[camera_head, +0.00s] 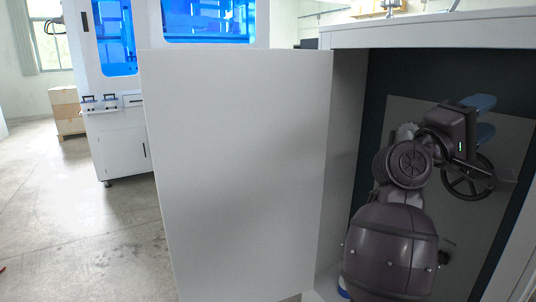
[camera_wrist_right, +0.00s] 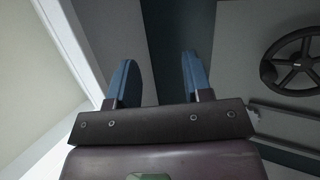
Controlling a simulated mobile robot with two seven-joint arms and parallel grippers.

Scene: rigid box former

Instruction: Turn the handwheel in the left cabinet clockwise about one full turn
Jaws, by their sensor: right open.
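The black spoked handwheel (camera_head: 474,178) is on the back panel inside the open cabinet, at the right of the head view. It also shows at the right edge of the right wrist view (camera_wrist_right: 294,63), with a knob on its rim. My right gripper (camera_head: 487,117) is inside the cabinet, just above the wheel in the head view. In the wrist view its two blue fingers (camera_wrist_right: 157,80) are apart with nothing between them, and the wheel lies well to their right. My right arm hides part of the cabinet interior. My left gripper is not in view.
The grey cabinet door (camera_head: 235,170) stands open left of the opening. The cabinet's side wall and top edge (camera_head: 430,32) bound the space around my arm. A white machine with blue windows (camera_head: 118,40) and stacked boxes (camera_head: 66,110) stand behind. The floor at left is clear.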

